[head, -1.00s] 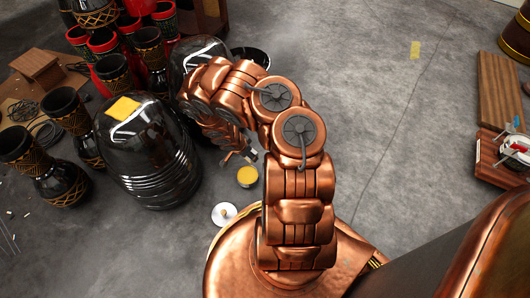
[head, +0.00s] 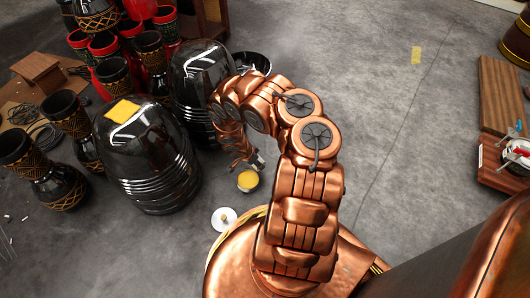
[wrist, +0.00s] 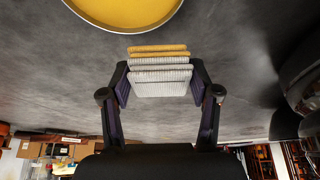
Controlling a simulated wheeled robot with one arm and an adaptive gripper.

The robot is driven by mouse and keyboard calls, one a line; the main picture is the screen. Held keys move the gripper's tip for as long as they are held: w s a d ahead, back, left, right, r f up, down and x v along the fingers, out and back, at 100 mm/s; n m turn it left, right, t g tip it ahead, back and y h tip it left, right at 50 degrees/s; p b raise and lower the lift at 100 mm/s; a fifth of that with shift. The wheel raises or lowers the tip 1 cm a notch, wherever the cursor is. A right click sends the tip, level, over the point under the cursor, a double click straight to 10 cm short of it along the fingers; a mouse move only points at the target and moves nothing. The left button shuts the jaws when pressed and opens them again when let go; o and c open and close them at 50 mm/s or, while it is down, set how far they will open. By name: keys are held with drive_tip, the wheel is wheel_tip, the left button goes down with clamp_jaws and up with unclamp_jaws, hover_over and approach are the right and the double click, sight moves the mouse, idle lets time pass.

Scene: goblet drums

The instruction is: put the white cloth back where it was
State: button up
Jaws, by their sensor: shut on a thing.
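My gripper (wrist: 160,88) is shut on the white cloth (wrist: 160,90), a small folded stack of pale ribbed layers with yellowish layers beyond, between the two fingers in the wrist view. In the head view my gripper (head: 258,163) hangs low, just above and beside a small round tin (head: 248,181) with a yellow top. The cloth is too small there to make out clearly. The yellow top (wrist: 125,10) also shows, cut off, at the top of the wrist view, apart from the cloth.
A black shell (head: 150,160) with a yellow cloth (head: 123,110) on top stands left of my arm, another (head: 200,65) behind it. Goblet drums (head: 60,180) crowd the left. A white disc (head: 224,218) lies near my base. The floor to the right is mostly clear.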

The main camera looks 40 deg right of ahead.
hover_over(267, 154)
drive_tip(key=a, duration=0.2)
drive_tip(key=shift+d+f+b, duration=0.25)
drive_tip(key=shift+f+b, duration=0.15)
drive_tip(key=shift+f, duration=0.05)
drive_tip(key=shift+d+f+b, duration=0.1)
drive_tip(key=shift+f+b, duration=0.6)
drive_tip(key=shift+f, duration=1.05)
drive_tip(key=shift+f+b, duration=0.2)
drive_tip(key=shift+b, duration=0.15)
drive_tip(key=o, duration=1)
drive_tip(key=shift+r+p, duration=0.2)
drive_tip(key=shift+p, duration=0.1)
